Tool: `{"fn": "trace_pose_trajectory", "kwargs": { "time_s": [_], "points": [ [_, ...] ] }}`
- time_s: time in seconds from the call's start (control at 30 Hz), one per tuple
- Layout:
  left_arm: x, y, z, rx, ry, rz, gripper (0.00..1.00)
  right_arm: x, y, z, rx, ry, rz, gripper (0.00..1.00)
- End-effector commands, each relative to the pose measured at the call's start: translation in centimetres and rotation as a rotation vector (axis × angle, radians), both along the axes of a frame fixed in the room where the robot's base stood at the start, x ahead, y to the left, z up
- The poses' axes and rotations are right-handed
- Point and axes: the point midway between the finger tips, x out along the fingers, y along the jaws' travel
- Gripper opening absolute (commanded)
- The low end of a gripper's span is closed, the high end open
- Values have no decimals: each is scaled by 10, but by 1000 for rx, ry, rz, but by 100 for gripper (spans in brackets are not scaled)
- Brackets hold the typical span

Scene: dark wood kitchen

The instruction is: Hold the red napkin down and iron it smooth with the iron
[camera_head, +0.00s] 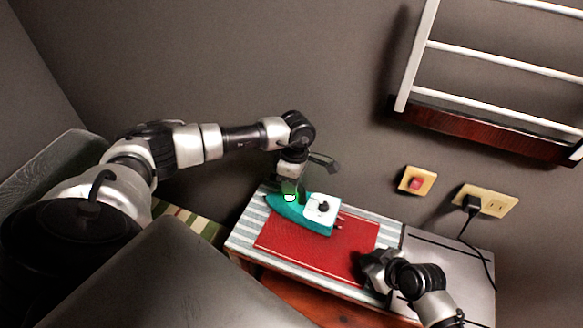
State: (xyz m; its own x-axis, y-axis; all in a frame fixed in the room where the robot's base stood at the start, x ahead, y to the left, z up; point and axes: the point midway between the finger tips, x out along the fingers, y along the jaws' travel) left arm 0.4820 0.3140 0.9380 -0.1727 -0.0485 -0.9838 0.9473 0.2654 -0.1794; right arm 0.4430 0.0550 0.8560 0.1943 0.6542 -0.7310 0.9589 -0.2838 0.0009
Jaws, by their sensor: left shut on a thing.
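The red napkin (290,245) lies flat on a striped ironing surface (240,234). The teal and white iron (318,224) rests over the upper left part of the napkin, its pointed end to the left. My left gripper (290,193) reaches down from above and is shut on the iron near its pointed end. My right gripper (370,268) is low at the right edge of the napkin, close to or touching it. Its fingers are dark and partly hidden by its wrist, so its opening is unclear.
A grey flat-topped unit (455,262) stands right of the ironing surface. A black plug (473,202) sits in a wall outlet (497,205), its cord hanging down. A red wall switch (416,182) and a white rack (500,65) are above. A striped cloth (188,222) lies left.

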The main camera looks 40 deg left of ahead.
Motion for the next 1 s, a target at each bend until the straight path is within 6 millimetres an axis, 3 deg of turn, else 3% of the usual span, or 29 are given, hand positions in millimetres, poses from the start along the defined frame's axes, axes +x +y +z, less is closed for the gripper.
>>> {"fn": "trace_pose_trajectory", "kwargs": {
  "time_s": [0.43, 1.0],
  "points": [
    [1, -2, -4, -2, -3, 0, 0, -3, -3, -6, -13, 10, 0, 0],
    [6, -26, -4, -4, 0, -2, 0, -3, -3, -7, -12, 11, 1, 0]
  ]
}}
